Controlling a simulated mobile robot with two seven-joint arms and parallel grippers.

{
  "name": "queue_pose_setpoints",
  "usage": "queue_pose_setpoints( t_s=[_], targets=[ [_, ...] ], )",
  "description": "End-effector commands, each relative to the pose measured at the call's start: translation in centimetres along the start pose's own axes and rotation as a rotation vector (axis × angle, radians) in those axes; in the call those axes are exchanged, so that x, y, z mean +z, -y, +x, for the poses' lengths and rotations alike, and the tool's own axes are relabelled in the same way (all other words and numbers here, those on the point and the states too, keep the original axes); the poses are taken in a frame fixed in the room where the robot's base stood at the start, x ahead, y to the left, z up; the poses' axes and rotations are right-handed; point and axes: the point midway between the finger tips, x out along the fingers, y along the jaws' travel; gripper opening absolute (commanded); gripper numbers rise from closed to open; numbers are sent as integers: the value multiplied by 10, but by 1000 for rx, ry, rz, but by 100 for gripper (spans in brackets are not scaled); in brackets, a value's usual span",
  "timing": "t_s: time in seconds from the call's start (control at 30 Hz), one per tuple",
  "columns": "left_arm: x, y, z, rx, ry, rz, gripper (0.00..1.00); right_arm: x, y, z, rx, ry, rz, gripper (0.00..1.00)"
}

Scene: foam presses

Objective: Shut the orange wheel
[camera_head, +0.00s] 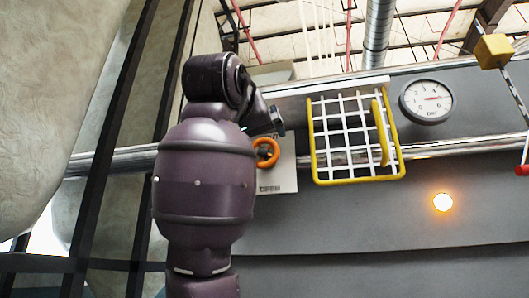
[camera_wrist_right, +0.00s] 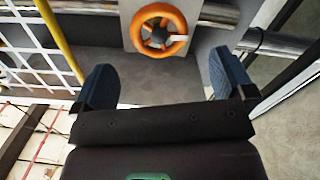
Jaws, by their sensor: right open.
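The orange wheel (camera_head: 271,160) is a ring on a pale plate (camera_head: 285,182) on the grey wall, partly hidden by my right arm in the head view. In the right wrist view the orange wheel (camera_wrist_right: 138,32) shows near the top, with a dark hub and a light spoke. My right gripper (camera_wrist_right: 163,82) is open, its two blue fingers wide apart with nothing between them. The wheel is beyond the fingertips and apart from them. My left gripper is not in view.
A white grid guard with a yellow frame (camera_head: 398,160) is right of the wheel. A steel pipe (camera_head: 440,149) runs along the wall behind. A round gauge (camera_head: 425,101) and a lit orange lamp (camera_head: 442,202) are further right.

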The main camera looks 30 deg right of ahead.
Motion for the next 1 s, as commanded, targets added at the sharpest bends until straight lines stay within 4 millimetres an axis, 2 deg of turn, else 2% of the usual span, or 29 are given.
queue_pose_setpoints(
  t_s=[0.3,0.5,0.67,0.93,0.97,1.0],
  targets=[
    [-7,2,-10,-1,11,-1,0,-2,-1,56,1,2,0,100],
    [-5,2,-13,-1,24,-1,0,-1,0,78,1,0,0,100],
    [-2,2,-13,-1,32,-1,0,-1,0,86,1,-1,1,100],
    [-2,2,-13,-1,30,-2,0,0,0,87,0,-2,1,100],
    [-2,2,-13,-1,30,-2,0,0,0,87,0,-2,1,98],
    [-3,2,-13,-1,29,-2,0,0,0,87,0,-2,1,92]
  ],
)
